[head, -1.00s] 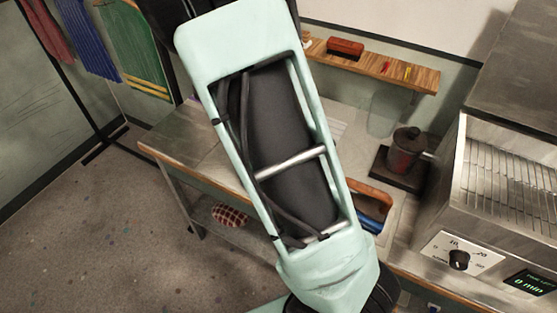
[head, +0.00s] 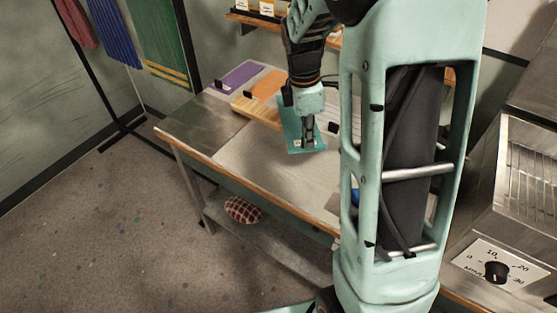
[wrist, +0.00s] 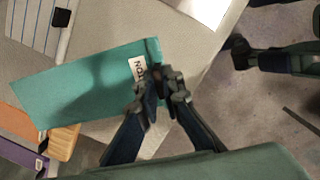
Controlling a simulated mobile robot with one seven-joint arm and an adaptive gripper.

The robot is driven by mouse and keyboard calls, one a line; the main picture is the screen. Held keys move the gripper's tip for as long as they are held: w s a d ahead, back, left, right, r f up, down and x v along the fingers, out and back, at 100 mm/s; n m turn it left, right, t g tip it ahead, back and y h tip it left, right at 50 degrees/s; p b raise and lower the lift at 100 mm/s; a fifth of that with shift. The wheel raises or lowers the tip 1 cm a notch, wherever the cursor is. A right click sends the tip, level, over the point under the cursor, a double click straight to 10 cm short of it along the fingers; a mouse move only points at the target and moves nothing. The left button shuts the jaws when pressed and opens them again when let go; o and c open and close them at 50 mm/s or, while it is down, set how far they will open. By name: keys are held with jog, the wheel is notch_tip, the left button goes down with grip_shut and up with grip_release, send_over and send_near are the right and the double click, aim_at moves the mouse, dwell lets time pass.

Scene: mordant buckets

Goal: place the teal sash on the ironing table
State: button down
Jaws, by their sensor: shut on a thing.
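The teal sash (head: 292,128) is a flat strip with a white label at one end, and it hangs over the back middle of the table in the head view. In the wrist view the sash (wrist: 85,82) stretches left from my gripper (wrist: 166,82), which is shut on its labelled end. In the head view my gripper (head: 309,142) covers part of the sash. The ironing table (head: 250,158) has a pale grey top and a wooden front edge. I cannot tell whether the sash touches the top.
A purple piece (head: 237,76) and an orange piece (head: 265,84) lie at the table's back left. A checked cushion (head: 242,210) is on the lower shelf. A metal appliance with a dial (head: 497,271) stands at the right. The front left of the top is clear.

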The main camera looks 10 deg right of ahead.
jog(key=n, duration=0.2)
jog(key=d+n+b, duration=0.1)
jog(key=n, duration=0.1)
jog(key=d+f+n, duration=0.1)
jog(key=shift+w+n+t+b, duration=0.3)
jog(key=shift+n+t+b, duration=0.1)
jog(key=n, duration=0.2)
jog(key=d+n+b, duration=0.1)
jog(key=shift+w+f+n+y, duration=0.2)
jog(key=shift+n+y, duration=0.1)
jog(key=shift+n, duration=0.1)
notch_tip(320, 180, down, 10)
jog(key=shift+r, duration=0.1)
jog(key=c, duration=2.1)
grip_release()
jog(key=r, duration=0.8)
jog(key=s+a+r, duration=0.1)
jog(key=r, duration=0.3)
